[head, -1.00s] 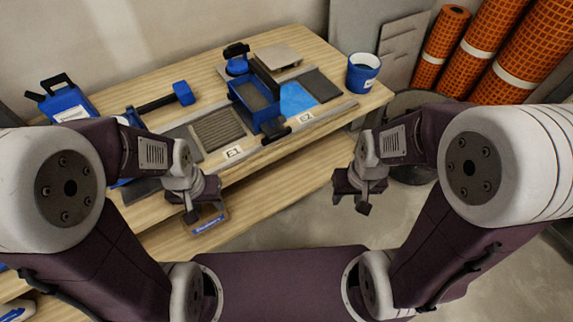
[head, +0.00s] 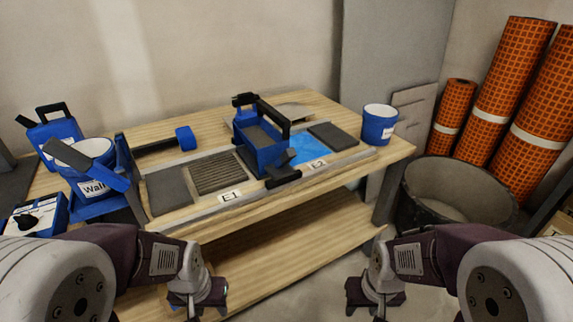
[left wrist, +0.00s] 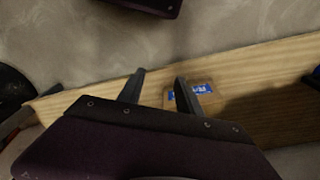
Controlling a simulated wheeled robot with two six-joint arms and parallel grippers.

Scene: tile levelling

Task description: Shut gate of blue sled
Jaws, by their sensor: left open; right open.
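The blue sled (head: 247,142) sits on the wooden table between the tile areas labelled E1 and E2. It is an open blue box with a black handle bar (head: 271,117) across its top. A black part (head: 283,176) juts out at its near side; I cannot tell whether the gate is open or shut. My left gripper (head: 197,308) is open and empty, low in front of the table. In the left wrist view its two fingers (left wrist: 158,88) are apart over the lower shelf. My right gripper (head: 375,305) is open and empty, in front of the table's right end.
A ribbed grey patch (head: 217,172) lies left of the sled, a blue patch (head: 318,148) right of it. A blue bucket (head: 379,125) stands at the right end. A black tub (head: 455,188) stands on the floor.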

